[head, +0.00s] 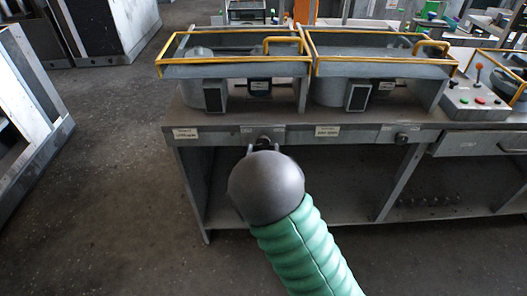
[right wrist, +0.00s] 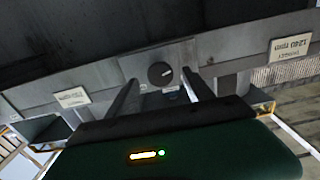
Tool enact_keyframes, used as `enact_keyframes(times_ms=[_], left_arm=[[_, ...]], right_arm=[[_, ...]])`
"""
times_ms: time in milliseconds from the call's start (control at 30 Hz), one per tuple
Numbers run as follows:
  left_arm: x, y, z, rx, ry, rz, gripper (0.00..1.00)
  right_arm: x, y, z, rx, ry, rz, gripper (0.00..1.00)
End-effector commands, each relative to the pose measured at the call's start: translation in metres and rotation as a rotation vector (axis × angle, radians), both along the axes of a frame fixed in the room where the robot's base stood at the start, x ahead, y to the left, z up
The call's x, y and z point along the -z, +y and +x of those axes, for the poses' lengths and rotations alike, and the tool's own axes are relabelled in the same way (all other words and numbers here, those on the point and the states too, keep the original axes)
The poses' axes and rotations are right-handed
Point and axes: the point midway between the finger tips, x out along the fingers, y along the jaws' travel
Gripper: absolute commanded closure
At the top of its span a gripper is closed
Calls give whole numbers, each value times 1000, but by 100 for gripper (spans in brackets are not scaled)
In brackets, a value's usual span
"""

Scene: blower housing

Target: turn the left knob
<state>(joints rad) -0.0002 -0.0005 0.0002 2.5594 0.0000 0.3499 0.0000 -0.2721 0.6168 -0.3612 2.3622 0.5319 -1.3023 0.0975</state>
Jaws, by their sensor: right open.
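The left knob (head: 264,140) is a small dark round knob on the front rail of the grey bench, partly hidden behind my right gripper in the head view. In the right wrist view the knob (right wrist: 160,74) is a black disc with a light mark on a grey plate. My right gripper (head: 263,147) is open in front of it. In the wrist view its two fingers (right wrist: 161,92) stand to either side of the knob, with gaps between. Whether the fingertips reach past the knob's face I cannot tell. My left gripper is not in view.
Another knob (head: 401,139) sits further right on the rail. White labels (head: 328,131) are beside the knobs. Yellow-railed blower housings (head: 236,68) stand on the bench top. A control box (head: 478,100) with buttons is at right. The floor (head: 110,200) at left is clear.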

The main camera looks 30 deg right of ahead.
Motion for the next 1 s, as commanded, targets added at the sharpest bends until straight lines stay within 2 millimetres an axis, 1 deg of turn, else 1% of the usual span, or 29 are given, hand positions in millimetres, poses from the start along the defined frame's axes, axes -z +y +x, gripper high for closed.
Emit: enact_keyframes(times_ms=[33,100,200,467,567,933,1000], left_arm=[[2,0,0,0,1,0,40],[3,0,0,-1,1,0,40],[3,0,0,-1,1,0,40],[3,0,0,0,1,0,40],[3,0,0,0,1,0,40],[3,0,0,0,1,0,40],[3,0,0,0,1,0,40]], right_arm=[[1,-6,8,2,-2,-1,40],[1,-11,16,2,0,1,40],[1,-16,22,1,0,1,40],[1,-16,24,0,0,1,40],[1,-16,24,0,0,1,51],[1,-16,24,-1,0,2,100],[1,-16,24,-1,0,2,100]])
